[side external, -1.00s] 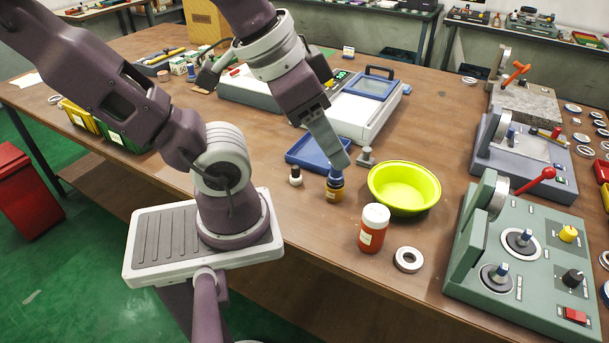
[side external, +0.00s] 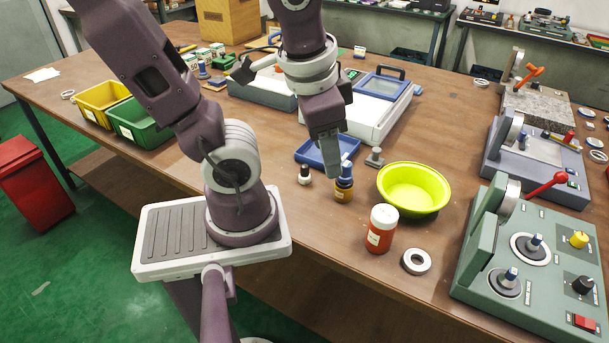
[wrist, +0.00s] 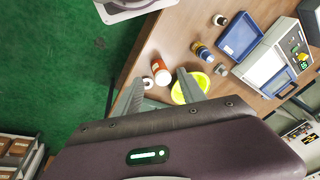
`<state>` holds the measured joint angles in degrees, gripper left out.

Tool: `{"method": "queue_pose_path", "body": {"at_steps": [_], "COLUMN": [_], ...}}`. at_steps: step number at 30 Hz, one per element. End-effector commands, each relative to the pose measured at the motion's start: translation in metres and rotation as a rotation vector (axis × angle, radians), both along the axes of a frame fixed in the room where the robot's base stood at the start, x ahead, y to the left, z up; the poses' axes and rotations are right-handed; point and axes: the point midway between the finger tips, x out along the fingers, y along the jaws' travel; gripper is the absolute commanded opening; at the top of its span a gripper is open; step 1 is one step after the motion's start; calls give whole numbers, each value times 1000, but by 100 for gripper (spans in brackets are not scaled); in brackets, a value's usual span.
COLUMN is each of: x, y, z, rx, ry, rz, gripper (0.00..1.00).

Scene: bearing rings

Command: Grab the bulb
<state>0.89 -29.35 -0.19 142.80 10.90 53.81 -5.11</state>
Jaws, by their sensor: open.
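No light bulb shows clearly. A small amber bottle with a blue top (side external: 344,186), possibly a dropper bulb, stands upright on the table. It also shows in the wrist view (wrist: 203,52). A smaller white bottle with a black top (side external: 305,175) stands left of it and shows in the wrist view (wrist: 220,20). My gripper (side external: 330,172) points downward, its fingertips just left of the amber bottle in the side view. In the wrist view my gripper (wrist: 160,88) has its two fingers spread, with nothing held between them. I cannot tell how far above the table the tips are.
A yellow-green bowl (side external: 414,190), an orange bottle with a white cap (side external: 382,228) and a grey ring (side external: 416,261) are to the right. A blue tray (side external: 326,151) and a grey knobbed piece (side external: 374,157) lie behind. A green lever fixture (side external: 525,250) stands far right.

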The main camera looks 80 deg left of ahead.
Motion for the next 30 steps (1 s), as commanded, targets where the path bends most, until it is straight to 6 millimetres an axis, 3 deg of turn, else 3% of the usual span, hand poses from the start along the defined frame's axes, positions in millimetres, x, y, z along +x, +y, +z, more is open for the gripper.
{"method": "queue_pose_path", "body": {"at_steps": [3,8,11,15,19,24,30], "x": [-12,-18,-8,16,30,28,27], "y": [47,114,151,189,207,212,225], "z": [-40,-70,-87,-127,-182,-238,-256], "rx": [218,538,726,936,1030,1038,1030], "ry": [333,701,878,1053,1126,1138,1133], "rz": [-35,-179,-334,-632,-934,-1184,-1235], "gripper": [48,48,48,48,48,48,48]}}
